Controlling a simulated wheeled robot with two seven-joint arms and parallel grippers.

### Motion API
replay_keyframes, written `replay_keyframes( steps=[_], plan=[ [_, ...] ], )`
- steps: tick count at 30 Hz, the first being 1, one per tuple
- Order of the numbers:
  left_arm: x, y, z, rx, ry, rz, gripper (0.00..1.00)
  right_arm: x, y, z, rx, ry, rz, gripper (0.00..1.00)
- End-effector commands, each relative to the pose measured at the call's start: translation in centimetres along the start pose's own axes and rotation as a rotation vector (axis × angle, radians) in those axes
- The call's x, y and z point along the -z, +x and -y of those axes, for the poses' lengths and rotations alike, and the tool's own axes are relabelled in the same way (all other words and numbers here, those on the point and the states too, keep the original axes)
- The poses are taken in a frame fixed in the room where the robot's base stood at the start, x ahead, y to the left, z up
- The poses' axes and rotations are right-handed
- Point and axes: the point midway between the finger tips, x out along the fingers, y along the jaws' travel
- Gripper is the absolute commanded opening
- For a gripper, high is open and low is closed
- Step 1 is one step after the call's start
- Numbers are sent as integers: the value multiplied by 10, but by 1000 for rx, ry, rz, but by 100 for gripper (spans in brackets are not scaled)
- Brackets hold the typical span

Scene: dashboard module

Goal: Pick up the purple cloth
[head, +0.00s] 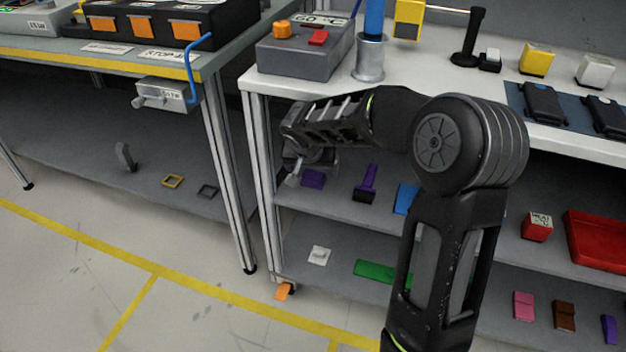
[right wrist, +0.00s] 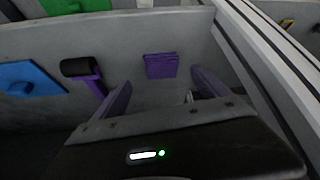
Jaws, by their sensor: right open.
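The purple cloth (head: 313,178) lies folded flat on the middle shelf of the right-hand unit, near its left end. In the right wrist view, the cloth (right wrist: 161,65) shows as a small purple square beyond and between my fingertips. My right gripper (head: 293,176) is open and hangs at the left end of the shelf, just left of the cloth in the head view. In the right wrist view, the right gripper (right wrist: 165,88) has its two fingers apart with nothing between them. I cannot tell the exact gap to the cloth. My left gripper is in neither view.
A purple-handled tool with a black head (head: 366,184) lies right of the cloth, and a blue item (head: 406,198) lies beyond it. The white worktop (head: 400,85) overhangs the shelf. A metal post (head: 262,170) stands close left of my gripper. A green item (head: 376,271) lies below.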

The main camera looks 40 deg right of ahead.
Motion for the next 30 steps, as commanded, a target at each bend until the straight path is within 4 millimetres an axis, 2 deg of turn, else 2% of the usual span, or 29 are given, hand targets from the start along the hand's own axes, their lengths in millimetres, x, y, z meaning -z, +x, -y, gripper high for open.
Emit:
replay_keyframes(
  steps=[8, 18, 30],
  plan=[
    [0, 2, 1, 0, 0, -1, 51, 0, 5, 0, 0, -1, 0, 85],
    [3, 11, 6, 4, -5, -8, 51, -1, 50, 3, 0, -1, 0, 85],
    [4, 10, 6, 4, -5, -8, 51, 0, 51, 3, 1, -1, -1, 85]
  ],
)
